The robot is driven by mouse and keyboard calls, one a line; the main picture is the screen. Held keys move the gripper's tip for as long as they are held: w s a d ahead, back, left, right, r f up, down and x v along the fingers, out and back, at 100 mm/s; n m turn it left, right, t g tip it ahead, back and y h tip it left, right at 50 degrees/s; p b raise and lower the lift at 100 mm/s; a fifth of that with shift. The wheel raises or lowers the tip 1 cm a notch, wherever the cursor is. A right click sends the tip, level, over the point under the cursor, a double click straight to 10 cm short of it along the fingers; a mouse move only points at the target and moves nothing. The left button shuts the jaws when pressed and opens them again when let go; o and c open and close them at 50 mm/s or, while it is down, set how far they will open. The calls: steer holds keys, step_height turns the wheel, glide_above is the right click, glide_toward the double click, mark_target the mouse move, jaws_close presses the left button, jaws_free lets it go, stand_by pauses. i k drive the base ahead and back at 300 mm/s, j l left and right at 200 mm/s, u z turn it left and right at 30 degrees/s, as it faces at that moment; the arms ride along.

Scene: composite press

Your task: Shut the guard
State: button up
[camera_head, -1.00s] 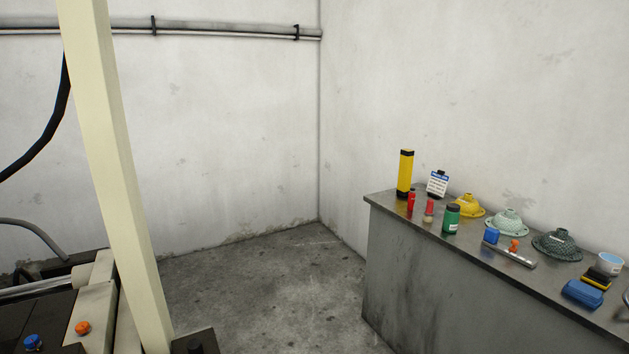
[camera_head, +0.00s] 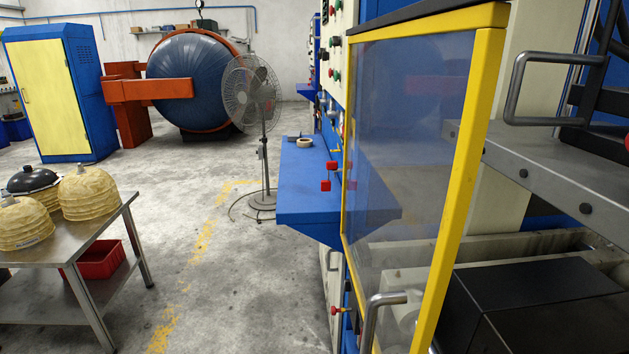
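The guard (camera_head: 408,130) is a clear panel in a yellow frame at the right of the head view. It stands swung out from the press, so I see it at a slant. A grey bar handle (camera_head: 372,318) shows low at its near lower edge, cut by the bottom of the picture. Another grey bar handle (camera_head: 513,88) sticks out beside the frame's upper right; I cannot tell what it is fixed to. The press (camera_head: 560,175) with its grey plate is right of the guard. My gripper is not in view.
A blue shelf (camera_head: 303,200) juts out behind the guard. A fan (camera_head: 262,145) stands beyond it. A metal table (camera_head: 90,250) with domed pieces is at the left. The floor (camera_head: 235,290) between the table and the press is clear.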

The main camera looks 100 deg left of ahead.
mark_target(489, 21)
steer(key=u, duration=2.15)
steer(key=i+j, duration=0.2)
steer(key=j, duration=0.25)
steer(key=i+j+u, duration=0.1)
steer(key=i+j, duration=0.15)
steer(key=j, duration=0.15)
steer(key=i+j, duration=0.2)
steer(key=j, duration=0.25)
